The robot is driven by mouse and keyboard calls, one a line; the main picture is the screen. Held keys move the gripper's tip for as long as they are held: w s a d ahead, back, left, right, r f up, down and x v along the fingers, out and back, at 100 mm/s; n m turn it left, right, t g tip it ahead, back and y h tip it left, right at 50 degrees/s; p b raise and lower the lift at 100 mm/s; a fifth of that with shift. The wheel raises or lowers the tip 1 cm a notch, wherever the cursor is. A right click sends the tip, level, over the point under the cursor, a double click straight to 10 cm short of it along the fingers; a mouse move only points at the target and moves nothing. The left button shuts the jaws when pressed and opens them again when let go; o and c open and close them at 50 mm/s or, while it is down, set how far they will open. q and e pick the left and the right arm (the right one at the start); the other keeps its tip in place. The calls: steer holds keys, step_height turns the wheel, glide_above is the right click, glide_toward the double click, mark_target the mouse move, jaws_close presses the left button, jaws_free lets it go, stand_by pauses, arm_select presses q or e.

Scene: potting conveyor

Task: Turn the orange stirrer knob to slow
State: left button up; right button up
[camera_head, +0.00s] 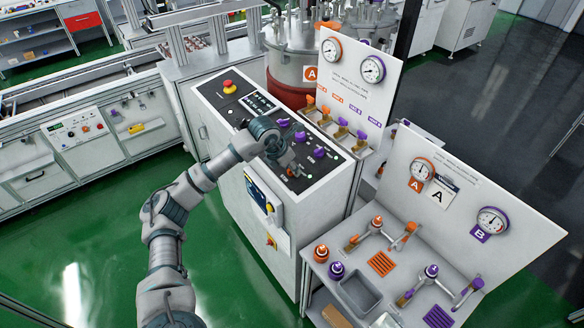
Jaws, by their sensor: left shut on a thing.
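My left gripper (291,168) reaches over the black control panel (325,172) on the white console, its fingers pointing down at the panel's near edge. It is shut around a small knob there, which the fingers almost wholly hide. A speck of orange (291,173) shows between the fingers, so it looks like the orange stirrer knob; its pointer and setting cannot be read. Purple knobs stand beside it: one at the back (283,123), one in the middle (300,136) and one at the right (319,152). My right gripper is out of view.
A red emergency button (229,86) sits at the panel's back left. Orange and purple valve handles (341,121) stand behind the panel under a white gauge board (352,85). A bench with a grey tray (359,294) is at the right. Green floor lies left of the console.

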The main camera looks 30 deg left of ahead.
arm_select(q)
steer(key=shift+s+a+f+m, duration=0.1)
steer(key=shift+m, duration=0.5)
steer(key=o, duration=1.2)
steer(key=shift+c, duration=0.2)
steer(key=shift+s+a, duration=0.1)
steer(key=shift+a, duration=0.05)
steer(key=shift+r, duration=0.25)
steer(key=v, duration=1.1)
steer(key=shift+a+r, duration=0.2)
steer(key=shift+a, duration=0.15)
steer(key=shift+d, duration=0.1)
